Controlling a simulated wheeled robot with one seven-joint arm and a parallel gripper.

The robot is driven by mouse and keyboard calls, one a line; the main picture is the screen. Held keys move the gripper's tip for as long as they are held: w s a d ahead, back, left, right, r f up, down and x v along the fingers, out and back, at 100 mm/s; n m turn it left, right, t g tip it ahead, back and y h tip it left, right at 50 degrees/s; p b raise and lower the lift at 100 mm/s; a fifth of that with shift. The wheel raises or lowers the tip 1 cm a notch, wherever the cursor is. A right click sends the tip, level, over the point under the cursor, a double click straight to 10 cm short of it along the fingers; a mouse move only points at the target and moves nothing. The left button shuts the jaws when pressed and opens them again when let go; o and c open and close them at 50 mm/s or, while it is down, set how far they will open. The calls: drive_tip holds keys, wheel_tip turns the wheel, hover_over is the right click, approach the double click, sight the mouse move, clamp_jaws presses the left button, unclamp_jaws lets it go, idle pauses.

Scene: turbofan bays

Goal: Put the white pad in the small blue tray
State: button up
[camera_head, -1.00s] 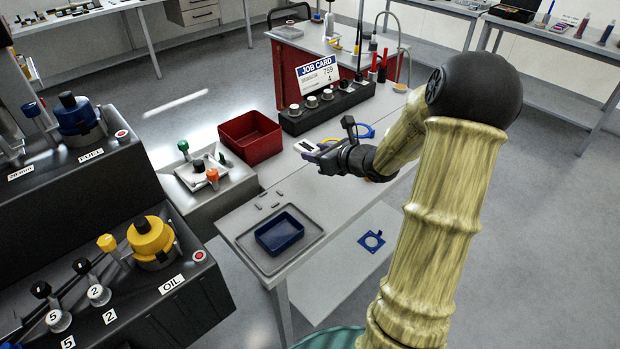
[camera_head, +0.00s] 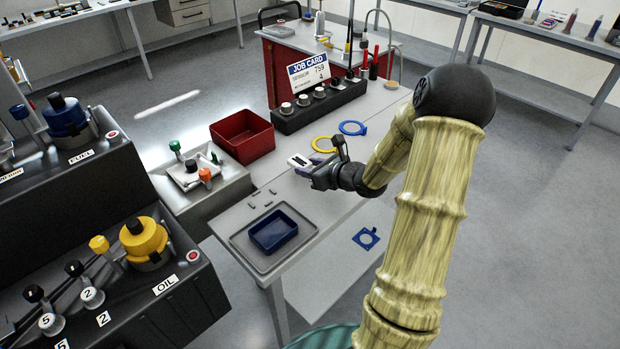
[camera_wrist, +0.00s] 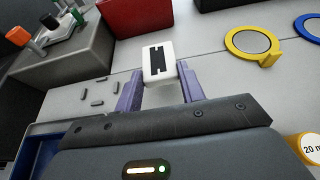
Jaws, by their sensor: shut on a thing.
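The white pad (camera_head: 299,161) has a dark marking on its face. My gripper (camera_head: 308,168) is shut on it and holds it over the bench. In the wrist view the pad (camera_wrist: 150,62) sits between the purple fingertips of my gripper (camera_wrist: 160,85). The small blue tray (camera_head: 290,238) lies on a grey tray (camera_head: 241,238) at the near left end of the bench, to the left of and nearer than my gripper. The blue tray's edge (camera_wrist: 38,129) also shows at the lower left of the wrist view. The blue tray looks empty.
A red bin (camera_head: 243,150) stands behind the tray. A yellow ring (camera_head: 314,144) and a blue ring (camera_head: 352,121) lie beyond my gripper. Several small grey pieces (camera_head: 252,206) lie by the tray. A control box with a green knob (camera_head: 174,146) stands left of the bench.

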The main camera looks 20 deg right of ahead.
drive_tip(key=shift+f, duration=0.15)
drive_tip(key=shift+f, duration=1.95)
drive_tip(key=shift+f, duration=0.2)
drive_tip(key=o, duration=1)
drive_tip(key=shift+c, duration=0.2)
drive_tip(key=shift+r, duration=0.2)
